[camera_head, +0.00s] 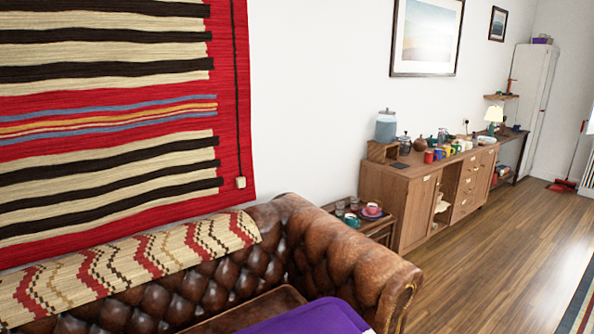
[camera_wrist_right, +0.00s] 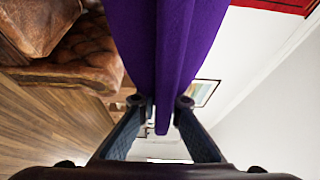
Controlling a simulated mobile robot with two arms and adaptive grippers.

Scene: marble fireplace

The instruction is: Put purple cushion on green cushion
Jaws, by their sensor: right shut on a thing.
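The purple cushion (camera_head: 305,318) shows at the bottom edge of the head view, in front of the brown leather sofa. In the right wrist view the purple cushion (camera_wrist_right: 168,50) fills the upper middle, its lower end narrowing between the fingers. My right gripper (camera_wrist_right: 164,103) is shut on the purple cushion and holds it up. My right gripper is not in the head view. My left gripper is in neither view. No green cushion shows in either view.
The tufted leather sofa (camera_head: 341,245) spans the lower left, with a patterned throw (camera_head: 135,262) over its back. A small side table (camera_head: 380,226) with cups stands beyond its arm, then a long wooden sideboard (camera_head: 410,197). The wooden floor (camera_head: 490,240) at right is clear.

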